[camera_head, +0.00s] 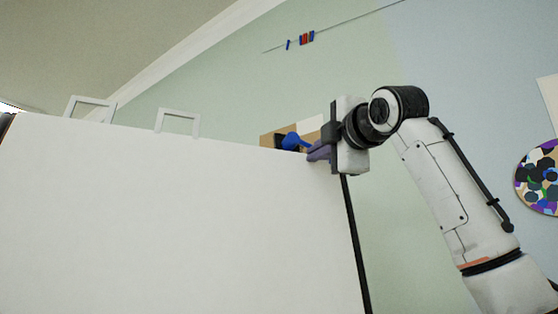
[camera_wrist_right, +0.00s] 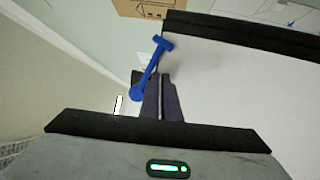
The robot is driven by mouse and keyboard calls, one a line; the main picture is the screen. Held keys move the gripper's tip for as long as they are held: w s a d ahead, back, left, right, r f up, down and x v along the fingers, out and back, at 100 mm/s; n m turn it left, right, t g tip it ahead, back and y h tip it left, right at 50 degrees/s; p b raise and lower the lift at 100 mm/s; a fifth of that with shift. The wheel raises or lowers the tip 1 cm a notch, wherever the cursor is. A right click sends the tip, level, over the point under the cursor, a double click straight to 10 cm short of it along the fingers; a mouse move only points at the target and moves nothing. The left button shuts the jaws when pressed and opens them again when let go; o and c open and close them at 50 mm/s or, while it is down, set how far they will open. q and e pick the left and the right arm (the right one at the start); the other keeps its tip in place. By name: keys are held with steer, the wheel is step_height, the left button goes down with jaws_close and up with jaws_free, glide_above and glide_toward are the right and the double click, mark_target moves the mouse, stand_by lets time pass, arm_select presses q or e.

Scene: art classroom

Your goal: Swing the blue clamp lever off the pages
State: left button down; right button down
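The blue clamp lever (camera_head: 293,141) shows at the top right corner of the large white pages (camera_head: 170,215) in the head view. In the right wrist view the lever (camera_wrist_right: 152,66) runs slantwise from a round end beside my left-hand finger up to a crosspiece near the dark bar at the edge of the pages (camera_wrist_right: 235,95). My right gripper (camera_head: 312,152) is at that corner, close to the lever. In the wrist view its dark fingers (camera_wrist_right: 161,80) are together with only a thin line between them, and nothing shows between them. Whether they touch the lever is unclear. My left gripper is out of view.
A dark bar (camera_wrist_right: 240,36) runs along the edge of the pages. Two white frames (camera_head: 178,122) show above the top edge at the left. A paint palette (camera_head: 540,178) hangs on the wall at the right. A brown board (camera_head: 307,128) is behind the corner.

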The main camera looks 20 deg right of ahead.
steer(key=shift+w+d, duration=0.15)
steer(key=shift+d, duration=0.25)
steer(key=shift+w+d+r, duration=0.15)
steer(key=shift+d+r, duration=0.25)
steer(key=shift+r, duration=0.4)
steer(key=s+r+b, duration=0.1)
steer(key=s+b, duration=0.1)
steer(key=s, duration=0.6)
steer(key=shift+s+r, duration=0.25)
steer(key=shift+d+f, duration=0.1)
stand_by(0.5)
